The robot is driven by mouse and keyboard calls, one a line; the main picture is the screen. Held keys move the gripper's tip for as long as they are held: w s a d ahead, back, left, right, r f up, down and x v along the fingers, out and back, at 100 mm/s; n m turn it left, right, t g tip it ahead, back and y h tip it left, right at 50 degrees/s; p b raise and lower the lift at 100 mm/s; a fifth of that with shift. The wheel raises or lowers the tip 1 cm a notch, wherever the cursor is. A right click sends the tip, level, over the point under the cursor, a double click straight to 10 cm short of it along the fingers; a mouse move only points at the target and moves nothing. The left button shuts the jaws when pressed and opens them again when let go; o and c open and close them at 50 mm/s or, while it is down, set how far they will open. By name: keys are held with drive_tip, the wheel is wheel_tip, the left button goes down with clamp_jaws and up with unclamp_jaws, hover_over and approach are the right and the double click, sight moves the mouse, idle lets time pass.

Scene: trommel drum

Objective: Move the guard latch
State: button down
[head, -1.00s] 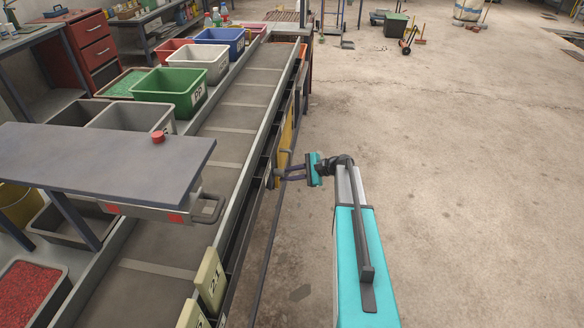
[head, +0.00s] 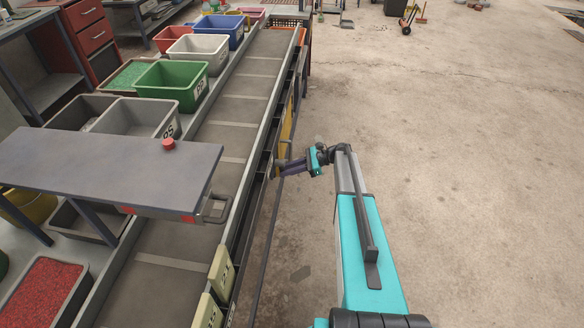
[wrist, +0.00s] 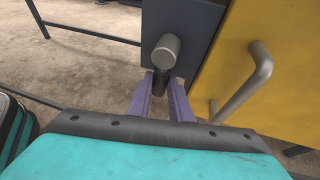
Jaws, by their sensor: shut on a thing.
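The guard latch (wrist: 165,50) shows in the wrist view as a grey round knob on a dark grey plate, with a dark stub (wrist: 160,82) below it. My gripper (wrist: 162,80) has its two purple fingers on either side of this dark stub, shut on the latch. The knob's end stands clear above the fingertips. In the head view my gripper (head: 276,168) reaches left to the conveyor's side; the latch there is too small to make out. The yellow guard (wrist: 290,85) with its grey bar handle (wrist: 247,85) is right of the latch.
The conveyor (head: 235,115) runs away along my left, with a grey table (head: 100,165) over it and bins such as the green one (head: 172,85) beyond. A long dark rail (head: 268,245) runs low along its side.

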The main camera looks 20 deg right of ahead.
drive_tip(key=shift+s+d+f, duration=0.1)
drive_tip(key=shift+s+d, duration=0.05)
drive_tip(key=shift+s, duration=0.1)
drive_tip(key=c, duration=1.6)
unclamp_jaws()
drive_tip(key=b+v, duration=0.2)
drive_tip(key=v, duration=1.1)
drive_tip(key=shift+s+d+r, duration=0.1)
drive_tip(key=shift+d+r, duration=0.15)
